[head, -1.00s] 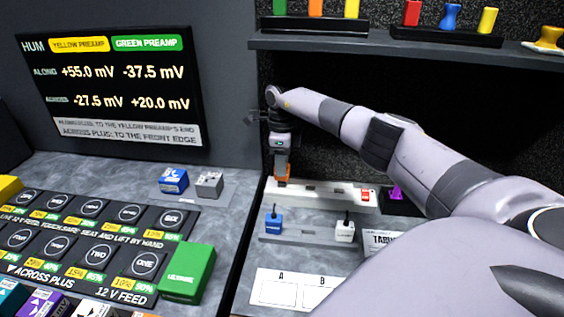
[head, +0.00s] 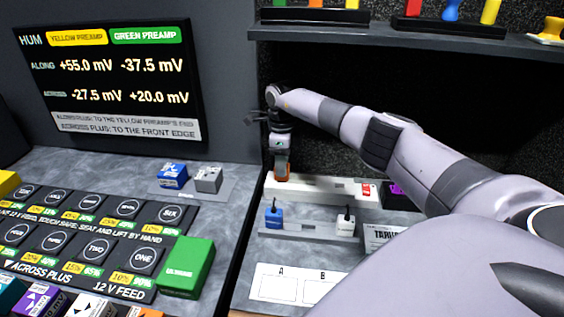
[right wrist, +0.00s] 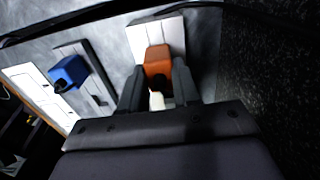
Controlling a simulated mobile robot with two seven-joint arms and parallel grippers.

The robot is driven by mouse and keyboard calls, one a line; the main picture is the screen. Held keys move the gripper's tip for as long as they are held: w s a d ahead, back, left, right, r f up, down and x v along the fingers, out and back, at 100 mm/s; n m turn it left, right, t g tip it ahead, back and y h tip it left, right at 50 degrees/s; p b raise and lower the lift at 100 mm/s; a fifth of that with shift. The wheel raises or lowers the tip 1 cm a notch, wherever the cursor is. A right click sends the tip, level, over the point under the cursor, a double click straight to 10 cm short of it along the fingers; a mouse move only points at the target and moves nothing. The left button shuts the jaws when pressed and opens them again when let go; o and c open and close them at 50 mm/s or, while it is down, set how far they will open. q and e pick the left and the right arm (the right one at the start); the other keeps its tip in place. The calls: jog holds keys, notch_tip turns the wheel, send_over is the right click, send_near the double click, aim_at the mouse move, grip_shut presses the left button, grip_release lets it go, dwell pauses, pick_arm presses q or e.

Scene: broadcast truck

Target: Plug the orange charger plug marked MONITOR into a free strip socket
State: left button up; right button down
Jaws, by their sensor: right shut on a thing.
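The orange plug (right wrist: 158,62) is between the two fingers of my right gripper (right wrist: 160,85), which is shut on it. In the head view, my right gripper (head: 281,167) points down at the left end of the white power strip (head: 322,188), with a little orange (head: 283,179) showing at its tips. The strip also shows in the right wrist view (right wrist: 170,30), directly beyond the plug. I cannot tell whether the plug is seated in a socket or just over it. Its marking is not readable. My left gripper is not in view.
A blue plug (head: 273,217) and a white plug (head: 346,222) stand on a grey rack (head: 305,232) in front of the strip. A red switch (head: 369,189) is at the strip's right end. A card marked A and B (head: 290,284) lies nearer. A shelf (head: 400,38) hangs above.

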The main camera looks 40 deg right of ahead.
jog(key=shift+f, duration=0.3)
jog(key=c, duration=0.7)
grip_release()
jog(key=shift+c, duration=0.2)
jog(key=shift+r+b, duration=0.35)
jog(key=shift+r, duration=3.25)
jog(key=shift+f, duration=0.1)
